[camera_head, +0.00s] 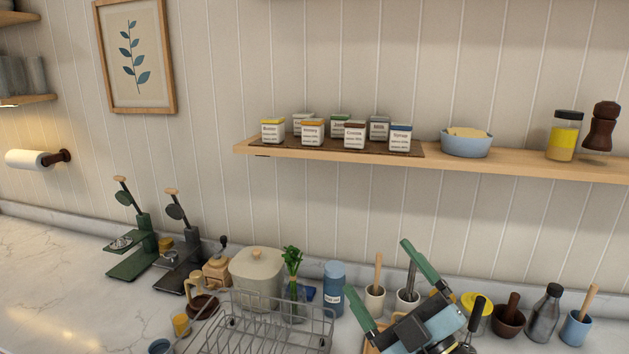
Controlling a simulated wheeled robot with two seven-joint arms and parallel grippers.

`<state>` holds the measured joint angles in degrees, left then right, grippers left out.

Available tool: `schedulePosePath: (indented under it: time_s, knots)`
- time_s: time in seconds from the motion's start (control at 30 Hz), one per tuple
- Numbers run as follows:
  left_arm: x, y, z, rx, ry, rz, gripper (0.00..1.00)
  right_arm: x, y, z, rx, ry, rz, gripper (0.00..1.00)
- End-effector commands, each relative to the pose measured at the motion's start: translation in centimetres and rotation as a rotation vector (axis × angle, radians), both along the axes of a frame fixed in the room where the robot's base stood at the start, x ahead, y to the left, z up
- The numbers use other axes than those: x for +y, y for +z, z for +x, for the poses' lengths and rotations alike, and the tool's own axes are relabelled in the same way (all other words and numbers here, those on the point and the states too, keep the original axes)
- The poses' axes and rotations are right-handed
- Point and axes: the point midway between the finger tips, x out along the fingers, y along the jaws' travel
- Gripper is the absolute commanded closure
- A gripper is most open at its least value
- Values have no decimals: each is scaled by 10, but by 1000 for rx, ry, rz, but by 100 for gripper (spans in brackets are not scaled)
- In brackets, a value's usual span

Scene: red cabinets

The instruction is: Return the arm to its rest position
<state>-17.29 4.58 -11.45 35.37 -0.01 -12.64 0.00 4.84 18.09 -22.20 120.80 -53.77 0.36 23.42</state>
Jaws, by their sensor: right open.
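My right gripper (376,266) is at the lower right of the head view, in front of the back counter. Its two green fingers are spread wide apart and point up and to the left. Nothing shows between them except the counter items and wall behind. The dark wrist and light blue link of my right arm come in from the bottom edge. My left gripper and arm are not in view.
A wooden shelf (490,160) with labelled spice jars (355,135) and a blue bowl (466,144) is above the gripper. Utensil crocks (375,299), a blue bottle (334,288) and a wire rack (270,325) crowd the counter nearby. The left counter (50,280) is clear.

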Motion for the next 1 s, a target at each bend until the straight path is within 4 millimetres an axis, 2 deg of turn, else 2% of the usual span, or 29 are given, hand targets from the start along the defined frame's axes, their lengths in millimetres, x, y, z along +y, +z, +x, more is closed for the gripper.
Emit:
schedulePosePath:
  time_s: [0.1,0.17,0.23,0.33,0.4,0.5,0.6,0.73,0.93,1.0]
  knots:
    - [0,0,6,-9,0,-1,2,-45,-35,3,222,-192,160,9]
    - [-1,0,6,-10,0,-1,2,-66,-59,0,347,-282,224,9]
    - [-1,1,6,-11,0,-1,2,-88,-91,-9,504,-381,283,9]
    - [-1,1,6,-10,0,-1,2,-111,-141,-33,747,-502,343,9]
    - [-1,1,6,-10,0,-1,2,-122,-176,-58,924,-573,367,9]
    - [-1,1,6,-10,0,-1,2,-129,-218,-97,1162,-642,378,9]
    - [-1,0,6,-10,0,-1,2,-130,-246,-136,1360,-678,371,9]
    - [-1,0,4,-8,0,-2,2,-126,-271,-183,1578,-698,346,9]
    - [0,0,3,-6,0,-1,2,-117,-290,-253,1872,-686,287,9]
    - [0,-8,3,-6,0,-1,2,-117,-319,-242,1863,-691,284,9]
